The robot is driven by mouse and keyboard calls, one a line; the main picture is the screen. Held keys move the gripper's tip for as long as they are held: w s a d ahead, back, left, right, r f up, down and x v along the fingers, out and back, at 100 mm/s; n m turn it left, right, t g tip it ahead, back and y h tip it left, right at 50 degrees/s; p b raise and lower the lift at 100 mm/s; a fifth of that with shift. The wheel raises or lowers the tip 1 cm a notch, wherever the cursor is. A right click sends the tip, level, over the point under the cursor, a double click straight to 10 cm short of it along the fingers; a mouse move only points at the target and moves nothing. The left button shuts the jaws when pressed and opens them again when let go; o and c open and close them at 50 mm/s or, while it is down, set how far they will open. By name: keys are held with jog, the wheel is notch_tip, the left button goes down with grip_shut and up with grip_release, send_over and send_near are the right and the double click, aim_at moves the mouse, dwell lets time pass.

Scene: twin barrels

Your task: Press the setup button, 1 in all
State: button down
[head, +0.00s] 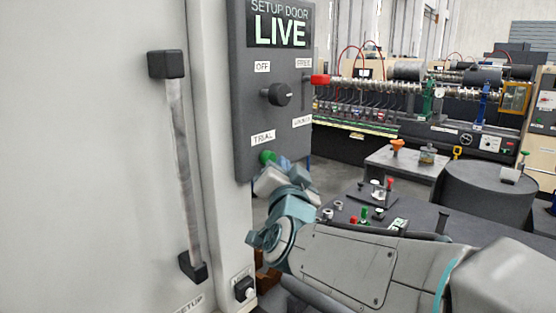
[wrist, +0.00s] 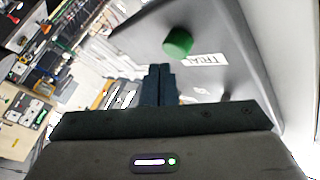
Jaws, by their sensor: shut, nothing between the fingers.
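A grey panel (head: 246,110) headed SETUP DOOR, with LIVE on its display (head: 280,28), hangs on the wall. A green button (head: 267,157) sits on the panel below the TRIAL label (head: 263,138). It also shows in the wrist view (wrist: 178,42), above and slightly right of my fingers. My gripper (head: 284,165) is shut and empty, close beside the green button in the head view; the wrist view shows its dark fingers together (wrist: 160,84), apart from the button.
The panel also carries a black knob (head: 277,95) and a red-tipped lever (head: 319,79). A long door handle (head: 182,170) stands out at left. Dark tables with small controls (head: 370,215) and a drum (head: 488,195) stand at right.

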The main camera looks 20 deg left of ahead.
jog(key=shift+a, duration=0.1)
jog(key=shift+w+a, duration=0.15)
jog(key=shift+a, duration=0.1)
